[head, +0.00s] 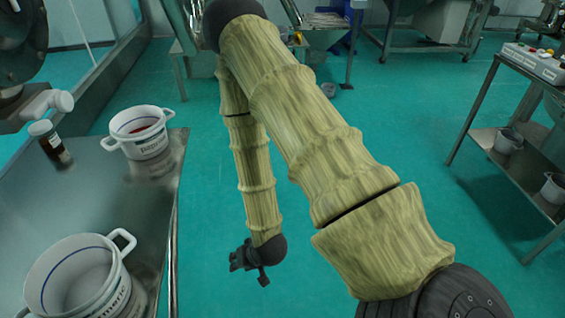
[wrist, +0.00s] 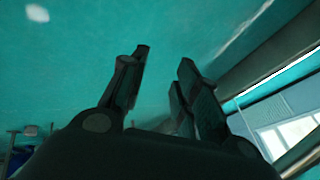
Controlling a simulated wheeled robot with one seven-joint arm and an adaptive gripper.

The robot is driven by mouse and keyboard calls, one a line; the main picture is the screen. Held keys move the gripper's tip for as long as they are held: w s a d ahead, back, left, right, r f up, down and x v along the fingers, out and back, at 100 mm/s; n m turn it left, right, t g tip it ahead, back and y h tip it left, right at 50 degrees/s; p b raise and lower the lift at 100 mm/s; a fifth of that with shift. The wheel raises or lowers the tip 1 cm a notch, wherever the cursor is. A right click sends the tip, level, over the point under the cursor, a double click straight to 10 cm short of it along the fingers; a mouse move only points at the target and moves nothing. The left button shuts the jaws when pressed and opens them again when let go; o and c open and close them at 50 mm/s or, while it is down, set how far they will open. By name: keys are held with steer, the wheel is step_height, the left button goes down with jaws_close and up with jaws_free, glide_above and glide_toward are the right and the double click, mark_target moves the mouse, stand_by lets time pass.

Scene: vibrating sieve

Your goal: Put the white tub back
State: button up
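Two white two-handled tubs stand upright on the metal table at the left in the head view. The near white tub (head: 122,292) is cut off by the bottom edge, has dark lettering, and looks empty inside. The far white tub (head: 148,146) has dark lettering and something red inside. I cannot tell which one the task means. My gripper (head: 250,268) hangs over the green floor to the right of the table, apart from both tubs. In the wrist view my gripper (wrist: 164,56) has its fingers spread, with nothing between them.
The metal table (head: 140,215) has bare room between the tubs. A dark jar with a white lid (head: 50,143) stands beside the far tub. A shelved metal stand (head: 530,165) at the right holds grey buckets (head: 508,141). The floor in the middle is mostly clear.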

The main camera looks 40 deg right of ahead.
steer(key=s+f+n+g, duration=0.2)
steer(key=s+f+g, duration=0.1)
steer(key=s, duration=0.7)
steer(key=s+f+n+g+h, duration=0.1)
steer(key=s+f+n+g, duration=0.2)
steer(key=s, duration=0.7)
step_height(320, 180, down, 2)
steer(key=shift+a+f+h, duration=0.1)
steer(key=shift+a+h, duration=0.2)
steer(key=shift+a, duration=0.15)
